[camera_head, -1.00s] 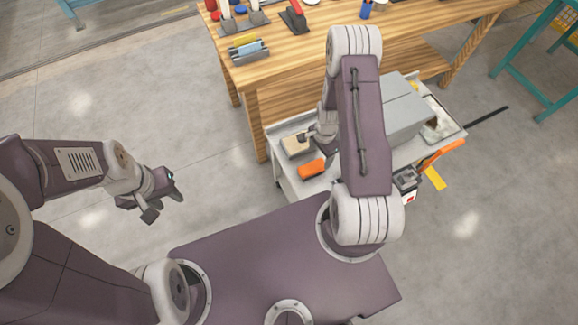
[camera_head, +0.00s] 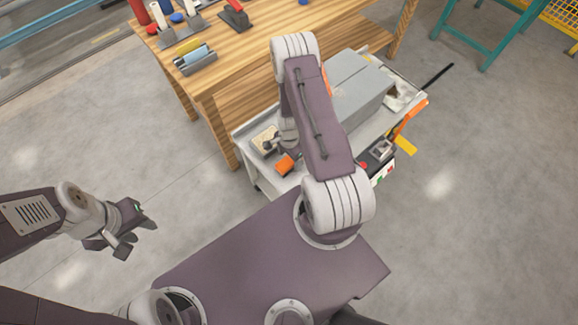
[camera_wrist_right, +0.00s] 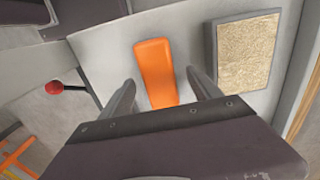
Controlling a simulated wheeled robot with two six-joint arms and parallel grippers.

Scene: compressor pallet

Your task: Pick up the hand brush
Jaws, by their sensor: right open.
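An orange elongated block, likely the hand brush (camera_head: 285,165), lies on the grey cart top; no bristles show. In the right wrist view the orange block (camera_wrist_right: 155,62) lies lengthwise between the two fingers of my right gripper (camera_wrist_right: 160,80), with a gap on each side. My right gripper (camera_head: 272,147) is open, and the wrist and forearm hide part of the cart in the head view. I cannot tell the exact height of the fingers over the block. My left gripper (camera_head: 136,236) is empty and open over bare floor at the left.
A tan textured pad in a grey tray (camera_wrist_right: 247,52) lies beside the orange block. A grey box (camera_head: 358,92) stands on the cart (camera_head: 245,135). A wooden workbench (camera_head: 235,70) with tools stands behind. A red knob (camera_wrist_right: 54,87) shows left of the block. Floor at left is clear.

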